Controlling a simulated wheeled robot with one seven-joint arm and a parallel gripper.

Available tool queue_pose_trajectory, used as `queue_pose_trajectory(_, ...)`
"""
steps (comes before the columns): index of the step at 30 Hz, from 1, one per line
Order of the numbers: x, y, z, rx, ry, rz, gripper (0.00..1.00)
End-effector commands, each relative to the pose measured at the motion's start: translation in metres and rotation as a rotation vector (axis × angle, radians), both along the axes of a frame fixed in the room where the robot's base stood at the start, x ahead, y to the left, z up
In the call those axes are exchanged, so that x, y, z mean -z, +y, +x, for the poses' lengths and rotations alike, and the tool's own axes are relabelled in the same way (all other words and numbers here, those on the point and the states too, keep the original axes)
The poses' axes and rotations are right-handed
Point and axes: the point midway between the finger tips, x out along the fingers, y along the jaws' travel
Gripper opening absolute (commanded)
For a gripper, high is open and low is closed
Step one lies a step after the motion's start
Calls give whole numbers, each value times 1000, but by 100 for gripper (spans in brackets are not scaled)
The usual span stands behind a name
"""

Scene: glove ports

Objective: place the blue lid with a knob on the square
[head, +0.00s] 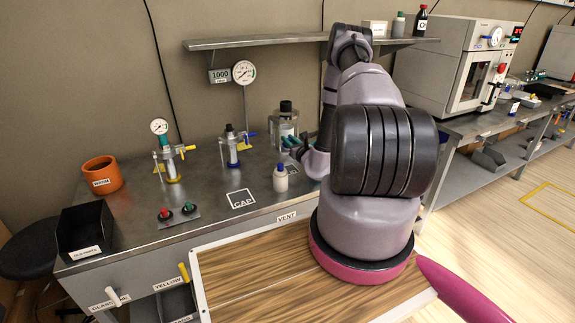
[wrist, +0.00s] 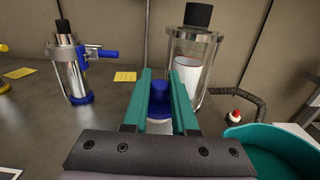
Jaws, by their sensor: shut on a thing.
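My gripper (head: 291,143) is low over the back of the metal bench in the head view. In the wrist view its teal fingers (wrist: 159,90) are shut on the blue lid (wrist: 159,100), whose narrower knob points up. A pale patch shows just under the lid; I cannot tell what it belongs to. The white-outlined square (head: 241,198) marked CAP lies bare on the bench, left of and nearer than my gripper.
A small white bottle (head: 280,178) with a dark top stands between gripper and square. A clear jar (wrist: 194,65) with a black stopper stands just beyond the fingers. A blue-based cylinder (wrist: 70,65) stands left. A teal curved rim (wrist: 270,135) is close at right.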

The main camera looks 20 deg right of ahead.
Motion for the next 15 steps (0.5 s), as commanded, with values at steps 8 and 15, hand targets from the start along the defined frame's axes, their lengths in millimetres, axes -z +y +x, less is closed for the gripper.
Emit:
queue_pose_trajectory(8, 57, 0, 0, -1, 1, -1, 0)
queue_pose_trajectory(15, 74, 1, 0, -2, 1, -1, 0)
